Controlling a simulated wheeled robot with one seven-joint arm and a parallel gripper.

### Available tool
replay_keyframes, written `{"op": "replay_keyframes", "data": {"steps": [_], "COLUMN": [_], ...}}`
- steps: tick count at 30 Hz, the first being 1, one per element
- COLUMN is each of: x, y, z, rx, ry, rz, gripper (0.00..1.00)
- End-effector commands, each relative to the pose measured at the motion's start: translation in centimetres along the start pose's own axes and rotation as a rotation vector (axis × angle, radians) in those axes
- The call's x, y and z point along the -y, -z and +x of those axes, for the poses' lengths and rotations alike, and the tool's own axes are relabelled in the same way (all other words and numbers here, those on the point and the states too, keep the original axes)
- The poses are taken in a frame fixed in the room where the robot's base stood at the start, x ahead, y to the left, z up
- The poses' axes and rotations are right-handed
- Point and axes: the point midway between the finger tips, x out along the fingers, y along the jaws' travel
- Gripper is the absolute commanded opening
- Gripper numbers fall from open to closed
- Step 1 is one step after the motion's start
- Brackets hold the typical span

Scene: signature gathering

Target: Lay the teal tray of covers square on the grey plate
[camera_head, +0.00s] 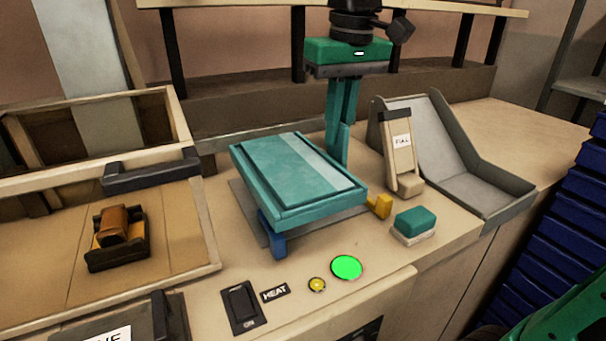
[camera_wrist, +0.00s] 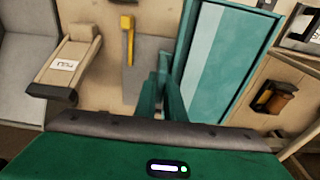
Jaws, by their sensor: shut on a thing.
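The teal tray (camera_head: 262,200) with a paler strip across its top is over the grey plate (camera_head: 245,207) in the head view. Plate shows along the tray's left and near sides. The tray's near corner is over a blue block (camera_head: 278,243); I cannot tell if they touch. My gripper (camera_head: 343,158) points down at the tray's far right edge and is shut on it. In the wrist view, the fingers (camera_wrist: 166,75) are beside the tray (camera_wrist: 235,62), and bare plate (camera_wrist: 146,65) shows to their left. The tray's underside is hidden.
A yellow block (camera_head: 380,206) is at the plate's right. A teal-topped pad (camera_head: 414,222), wooden stand (camera_head: 401,160) and grey chute (camera_head: 470,185) lie further right. A wooden box (camera_head: 190,215) is left. A switch (camera_head: 241,305) and green light (camera_head: 347,267) are in front.

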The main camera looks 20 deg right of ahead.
Motion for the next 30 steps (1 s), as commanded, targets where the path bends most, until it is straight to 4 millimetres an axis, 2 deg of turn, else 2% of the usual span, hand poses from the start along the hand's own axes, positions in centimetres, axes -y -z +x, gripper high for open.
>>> {"op": "replay_keyframes", "data": {"steps": [16,21,25,30], "x": [-4.9,-5.6,-5.7,-5.7], "y": [7.8,8.8,8.9,8.5], "z": [6.9,7.8,8.5,10.6], "rx": [0.002,0.002,0.001,0.003], "ry": [0.000,-0.001,-0.001,-0.001], "rz": [0.008,0.007,0.008,0.008], "gripper": [0.00,0.00,0.00,0.00]}}
